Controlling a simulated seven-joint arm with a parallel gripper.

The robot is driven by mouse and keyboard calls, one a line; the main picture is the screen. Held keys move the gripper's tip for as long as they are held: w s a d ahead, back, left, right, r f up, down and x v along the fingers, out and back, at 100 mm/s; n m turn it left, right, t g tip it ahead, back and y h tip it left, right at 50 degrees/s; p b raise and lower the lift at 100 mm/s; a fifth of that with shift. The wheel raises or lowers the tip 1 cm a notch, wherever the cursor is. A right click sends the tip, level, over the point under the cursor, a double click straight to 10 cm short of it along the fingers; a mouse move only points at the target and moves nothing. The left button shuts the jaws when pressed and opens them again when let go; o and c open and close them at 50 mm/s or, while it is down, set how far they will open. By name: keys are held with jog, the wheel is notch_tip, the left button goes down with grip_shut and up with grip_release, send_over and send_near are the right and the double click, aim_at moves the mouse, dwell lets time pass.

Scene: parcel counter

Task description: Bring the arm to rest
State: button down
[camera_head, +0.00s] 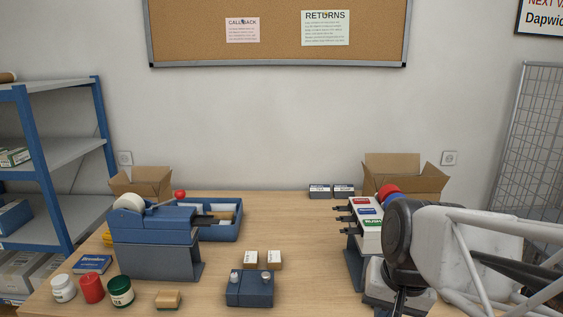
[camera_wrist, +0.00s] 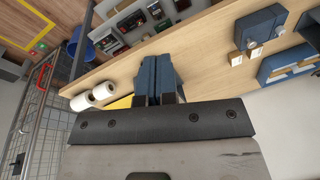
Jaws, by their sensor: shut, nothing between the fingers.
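My gripper (camera_wrist: 158,62) shows in the wrist view as two dark blue fingers side by side beyond a dark plate with screws. The fingers are together and hold nothing. They stand over the wooden counter (camera_wrist: 205,55), and I cannot tell their height above it. In the head view my arm reaches in from the right edge, with the hand low at the right of the counter (camera_head: 315,235). The arm hides part of that end, and the fingertips there are hard to make out.
A dispenser with red, blue and green labelled boxes (camera_head: 367,222) stands close beside my arm. A cardboard box (camera_head: 405,173) is behind it. A blue tape dispenser (camera_head: 153,240) and several jars (camera_head: 121,291) fill the left. A small blue block (camera_head: 249,289) sits front centre. Mid-counter is clear.

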jog(key=shift+s+d+f+n+h, duration=0.1)
jog(key=shift+s+d+n+h, duration=0.15)
jog(key=shift+s+n, duration=0.35)
jog(key=shift+s+d+f+n+h, duration=0.15)
jog(key=shift+s+d+n, duration=0.2)
jog(key=shift+s, duration=0.4)
jog(key=shift+s+d+f+n+h, duration=0.1)
jog(key=shift+s+d+n+h, duration=0.1)
jog(key=shift+s+n, duration=0.4)
dwell(0.6)
